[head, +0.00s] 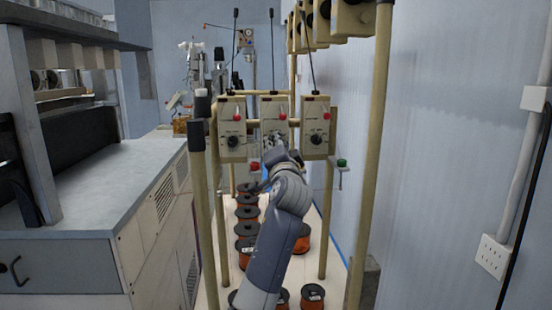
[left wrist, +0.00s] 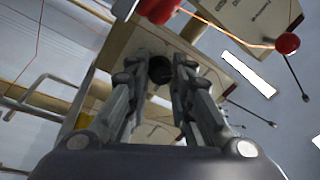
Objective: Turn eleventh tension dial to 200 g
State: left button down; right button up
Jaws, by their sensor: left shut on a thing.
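Three cream tension units hang side by side on a brass-coloured frame in the head view: a left one (head: 232,112), a middle one (head: 273,108) and a right one (head: 315,112). Each has a red knob. The left black dial (head: 233,142) and right black dial (head: 316,139) are in plain sight. My left gripper (head: 274,142) is at the lower front of the middle unit and covers its dial. In the left wrist view, my left gripper's fingers (left wrist: 161,78) are shut on a black dial (left wrist: 160,69). The scale marks are too small to read.
Frame posts (head: 370,160) stand close to the right of my arm. Several orange wire spools (head: 246,231) stand below on the floor board. A grey bench (head: 100,195) is at left and a pale wall (head: 440,150) at right. More units (head: 352,18) hang above.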

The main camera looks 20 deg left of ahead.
pick_arm(q)
jog(key=shift+w+d+f+n+g+y+b, duration=0.1)
jog(key=shift+n+g+y+b, duration=0.2)
jog(key=shift+n+b, duration=1)
jog(key=shift+d+n+g+y+b, duration=0.1)
jog(key=shift+n+g+y+b, duration=0.35)
jog(key=shift+n, duration=1.45)
jog(key=shift+a+h, duration=0.1)
jog(key=shift+h, duration=0.15)
jog(key=c, duration=1.4)
grip_release()
jog(key=shift+o, duration=0.2)
jog(key=v, duration=1.2)
jog(key=shift+f, duration=0.15)
